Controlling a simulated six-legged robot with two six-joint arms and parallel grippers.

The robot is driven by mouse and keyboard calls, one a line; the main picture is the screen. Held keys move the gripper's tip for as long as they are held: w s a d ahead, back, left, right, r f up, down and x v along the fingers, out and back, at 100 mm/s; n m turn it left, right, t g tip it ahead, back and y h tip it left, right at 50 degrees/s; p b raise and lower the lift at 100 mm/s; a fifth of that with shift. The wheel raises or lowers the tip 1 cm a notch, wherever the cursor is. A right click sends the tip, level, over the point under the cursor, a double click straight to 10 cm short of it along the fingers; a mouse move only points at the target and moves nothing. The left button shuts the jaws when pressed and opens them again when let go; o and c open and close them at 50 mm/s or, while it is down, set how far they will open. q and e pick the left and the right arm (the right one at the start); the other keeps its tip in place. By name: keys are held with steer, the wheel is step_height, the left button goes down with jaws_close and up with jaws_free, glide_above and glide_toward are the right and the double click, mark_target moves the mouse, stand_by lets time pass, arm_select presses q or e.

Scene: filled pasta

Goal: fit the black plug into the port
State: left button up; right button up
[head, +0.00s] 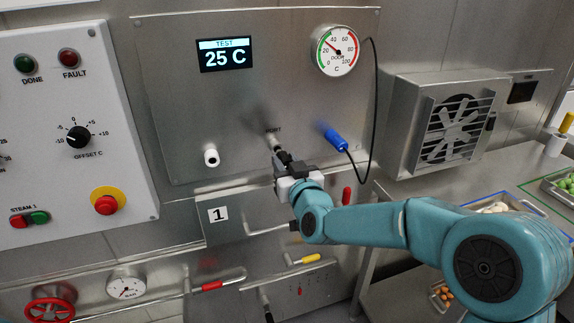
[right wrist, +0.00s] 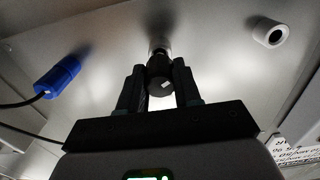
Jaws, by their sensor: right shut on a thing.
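My right gripper (head: 284,166) is at the steel test panel, shut on the black plug (head: 283,157). The right wrist view shows the black plug (right wrist: 160,78) between the two fingers of the gripper (right wrist: 158,88), pointing away toward the panel. The light-coloured port (head: 272,142), under its "PORT" label, is straight ahead of the plug. In the right wrist view the plug's far end meets the port (right wrist: 159,44) or overlaps it; I cannot tell how deep it sits. My left gripper is not in view.
A blue plug (head: 336,140) on a black cable sits right of the port, below the dial gauge (head: 335,50). A white round fitting (head: 211,157) is to the left. The display (head: 225,54) reads 25 C. A fan unit (head: 447,122) stands out at right.

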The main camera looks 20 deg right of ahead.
steer(key=shift+w, duration=1.35)
steer(key=shift+r, duration=0.1)
stand_by(1.0)
steer(key=o, duration=1.4)
steer(key=shift+w, duration=0.1)
steer(key=shift+b, duration=0.35)
steer(key=shift+s+f+b, duration=0.2)
steer(key=shift+s+b, duration=0.3)
steer(key=shift+s, duration=0.3)
steer(key=shift+s+b, duration=0.75)
steer(key=shift+s, duration=0.7)
steer(key=shift+s+b, duration=0.45)
steer(key=shift+s, duration=0.8)
steer(key=shift+r, duration=0.1)
